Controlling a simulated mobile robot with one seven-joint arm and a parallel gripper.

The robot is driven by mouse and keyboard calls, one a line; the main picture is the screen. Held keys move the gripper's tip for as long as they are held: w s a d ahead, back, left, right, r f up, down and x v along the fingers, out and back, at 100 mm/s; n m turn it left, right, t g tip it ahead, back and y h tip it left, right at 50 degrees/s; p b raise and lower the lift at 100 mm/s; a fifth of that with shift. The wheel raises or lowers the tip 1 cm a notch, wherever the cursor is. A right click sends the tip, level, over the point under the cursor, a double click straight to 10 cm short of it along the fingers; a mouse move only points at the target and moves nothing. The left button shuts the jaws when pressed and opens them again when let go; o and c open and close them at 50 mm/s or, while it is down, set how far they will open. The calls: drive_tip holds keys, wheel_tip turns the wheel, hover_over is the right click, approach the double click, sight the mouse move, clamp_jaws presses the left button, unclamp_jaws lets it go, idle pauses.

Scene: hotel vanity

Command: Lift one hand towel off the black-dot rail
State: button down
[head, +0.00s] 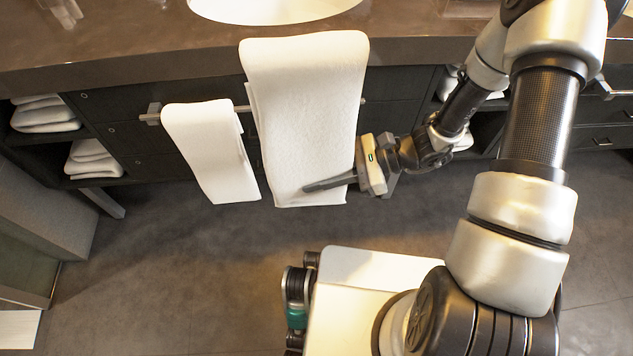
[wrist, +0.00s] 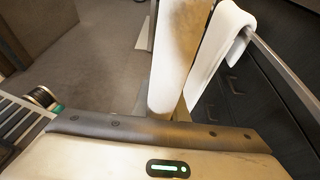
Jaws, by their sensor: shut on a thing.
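I cannot make out a black dot.
The brown counter (head: 130,45) with a white basin (head: 270,8) is above the rail. Folded white towels (head: 45,115) lie on open shelves at the left. Dark drawers stand behind the rail. The grey floor (head: 180,270) in front is clear.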

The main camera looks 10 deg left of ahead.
sight(316, 166)
wheel_tip(316, 166, up, 2)
drive_tip(key=shift+r+p, duration=0.15)
drive_tip(key=shift+p, duration=0.45)
wheel_tip(316, 166, up, 3)
drive_tip(key=shift+r+p, duration=0.2)
drive_tip(key=shift+p, duration=1.05)
drive_tip(key=s+d, duration=0.1)
drive_tip(key=s, duration=0.6)
drive_tip(key=shift+s+d+f+b, duration=0.3)
drive_tip(key=shift+s+d+b, duration=0.05)
drive_tip(key=shift+d, duration=0.05)
drive_tip(key=w+d+r+m+t+h, duration=0.1)
drive_tip(key=w+d+r+m+t, duration=0.4)
drive_tip(key=w+d+r, duration=0.55)
drive_tip(key=w+d+r+m+t+h, duration=0.1)
drive_tip(key=w+d+r+m+t, duration=0.6)
drive_tip(key=w, duration=0.6)
wheel_tip(316, 166, up, 15)
drive_tip(key=d+n+g+p, duration=0.1)
drive_tip(key=n+p, duration=0.1)
drive_tip(key=p, duration=2.1)
